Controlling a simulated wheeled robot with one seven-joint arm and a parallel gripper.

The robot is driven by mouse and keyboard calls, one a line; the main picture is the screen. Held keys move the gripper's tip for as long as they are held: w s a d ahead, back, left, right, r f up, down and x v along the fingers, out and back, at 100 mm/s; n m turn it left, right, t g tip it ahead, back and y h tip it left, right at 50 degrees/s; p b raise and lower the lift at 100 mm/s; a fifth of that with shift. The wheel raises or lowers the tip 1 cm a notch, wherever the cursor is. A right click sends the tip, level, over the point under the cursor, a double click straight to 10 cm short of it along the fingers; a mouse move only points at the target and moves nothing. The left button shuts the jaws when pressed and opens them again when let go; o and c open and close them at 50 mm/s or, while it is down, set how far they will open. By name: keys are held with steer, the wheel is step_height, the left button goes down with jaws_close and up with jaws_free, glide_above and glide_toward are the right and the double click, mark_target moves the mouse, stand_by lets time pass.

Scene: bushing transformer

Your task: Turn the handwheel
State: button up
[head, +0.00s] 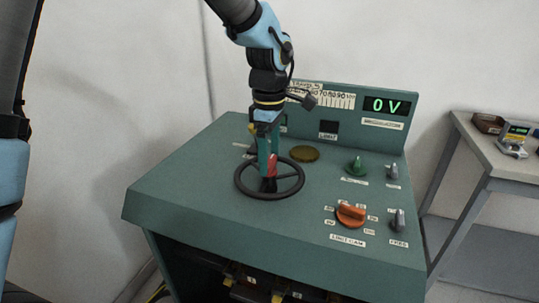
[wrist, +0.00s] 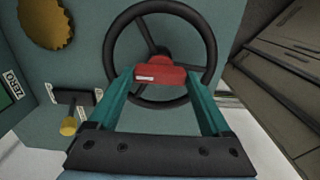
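The black handwheel (head: 242,187) lies flat on the sloping top of the green control desk. In the wrist view the handwheel (wrist: 114,38) shows its round rim, spokes and red hub block (wrist: 160,74). My gripper (head: 268,168) points down at the wheel's centre. In the wrist view my gripper (wrist: 160,80) has its teal fingers wide apart, one on each side of the red block. The fingertips are very near the block's ends; whether they touch it I cannot tell. The display (head: 387,106) reads 0 V.
A yellow-brown disc (head: 305,153) lies behind the wheel. A side table (head: 487,150) with small items stands at the right.

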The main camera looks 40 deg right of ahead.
jaws_close()
stand_by(0.3)
steer(key=shift+m, duration=0.3)
steer(key=m, duration=1.1)
steer(key=shift+m, duration=0.3)
steer(key=m+p, duration=0.1)
steer(key=m, duration=0.5)
steer(key=m+p, duration=0.1)
steer(key=m, duration=0.4)
steer(key=shift+m+p, duration=0.3)
steer(key=shift+m, duration=0.1)
steer(key=o, duration=0.5)
jaws_free()
